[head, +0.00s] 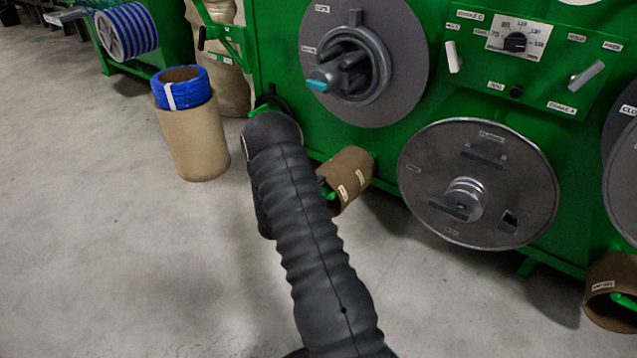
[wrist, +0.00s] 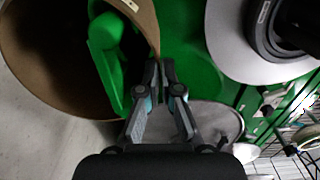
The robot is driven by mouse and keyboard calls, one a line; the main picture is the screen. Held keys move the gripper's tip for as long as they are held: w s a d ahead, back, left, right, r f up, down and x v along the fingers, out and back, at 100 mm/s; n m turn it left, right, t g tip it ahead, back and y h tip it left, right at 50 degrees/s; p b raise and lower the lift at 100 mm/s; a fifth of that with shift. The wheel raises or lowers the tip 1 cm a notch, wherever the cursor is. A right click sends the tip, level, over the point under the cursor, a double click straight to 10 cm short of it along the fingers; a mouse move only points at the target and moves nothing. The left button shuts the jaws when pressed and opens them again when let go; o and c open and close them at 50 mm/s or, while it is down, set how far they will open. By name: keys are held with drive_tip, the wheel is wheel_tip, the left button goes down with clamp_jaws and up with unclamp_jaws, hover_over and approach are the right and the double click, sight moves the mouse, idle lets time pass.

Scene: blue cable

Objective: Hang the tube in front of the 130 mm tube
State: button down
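A brown cardboard tube (head: 350,180) with small labels hangs low on the green machine, just right of my arm. A green peg end shows at its near left side. In the wrist view, a large brown tube (wrist: 145,18) fills the upper left, with a green peg (wrist: 108,55) inside its opening. My gripper (wrist: 160,66) has its fingertips close together on both sides of this tube's rim, apparently pinching the wall. My arm hides the gripper in the head view. I cannot tell whether both views show the same tube, and the labels are too small to read.
A tube (head: 192,140) with a blue coil (head: 182,88) stands on the floor at left. Another tube (head: 610,310) hangs at lower right. Grey discs (head: 415,80) and (head: 530,190) protrude from the machine.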

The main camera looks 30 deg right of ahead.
drive_tip(key=shift+f, duration=0.45)
idle(0.3)
drive_tip(key=c, duration=0.7)
unclamp_jaws()
drive_tip(key=shift+f, duration=0.2)
idle(0.5)
drive_tip(key=shift+v, duration=0.8)
idle(1.0)
drive_tip(key=shift+v, duration=3.8)
